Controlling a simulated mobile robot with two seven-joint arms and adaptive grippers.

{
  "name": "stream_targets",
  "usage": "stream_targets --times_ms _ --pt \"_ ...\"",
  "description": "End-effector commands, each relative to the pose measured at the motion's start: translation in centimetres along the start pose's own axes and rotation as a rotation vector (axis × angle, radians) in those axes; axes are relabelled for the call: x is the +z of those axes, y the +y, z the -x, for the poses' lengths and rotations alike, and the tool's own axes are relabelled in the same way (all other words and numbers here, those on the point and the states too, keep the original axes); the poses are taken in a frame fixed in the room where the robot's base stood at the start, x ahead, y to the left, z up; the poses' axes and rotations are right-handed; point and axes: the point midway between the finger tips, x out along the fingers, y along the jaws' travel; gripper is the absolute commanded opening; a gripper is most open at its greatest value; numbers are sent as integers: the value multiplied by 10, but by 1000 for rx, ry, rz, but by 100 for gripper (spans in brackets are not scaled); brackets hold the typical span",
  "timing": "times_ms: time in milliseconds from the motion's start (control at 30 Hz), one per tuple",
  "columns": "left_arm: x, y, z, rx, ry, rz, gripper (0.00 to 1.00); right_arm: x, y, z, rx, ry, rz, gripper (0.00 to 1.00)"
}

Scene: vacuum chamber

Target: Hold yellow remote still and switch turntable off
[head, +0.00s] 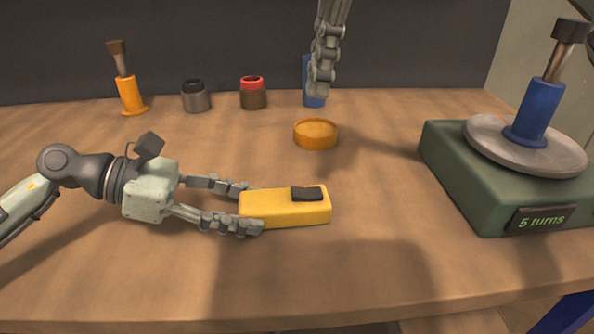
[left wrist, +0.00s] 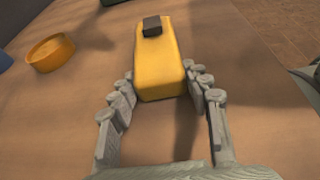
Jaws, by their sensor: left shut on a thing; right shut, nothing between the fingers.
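The yellow remote (head: 285,208) lies on the table in the middle of the head view, with a dark switch (head: 307,193) on top near its right end. My left gripper (head: 250,208) is shut on the remote's left end, one finger along each side. The left wrist view shows the remote (left wrist: 158,70) between the fingers (left wrist: 157,88). My right gripper (head: 320,92) is shut and empty, above the back of the table. The turntable (head: 480,190) is a green box at the right with a grey disc (head: 480,135) and a display reading "5 turns".
A blue valve-like piece (head: 535,110) stands on the disc. An orange round lid (head: 316,134) lies behind the remote. At the back stand an orange piece (head: 129,95), a grey jar (head: 196,97), a red-rimmed jar (head: 253,95) and a blue object (head: 309,72) partly behind my right gripper.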

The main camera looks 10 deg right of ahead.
Motion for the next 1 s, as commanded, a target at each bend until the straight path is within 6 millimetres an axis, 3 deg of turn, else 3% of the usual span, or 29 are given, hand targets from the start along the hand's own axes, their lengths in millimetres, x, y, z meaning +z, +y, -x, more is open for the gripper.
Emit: stream_targets --times_ms 367,533,1000 --pt "0 0 0 -1 0 0 11 4 1 4 -7 29 -4 0" --pt "0 0 0 -1 0 0 11 3 0 -6 -6 29 -5 0" --pt "0 0 0 -1 0 0 11 0 1 -98 -4 30 -3 0"
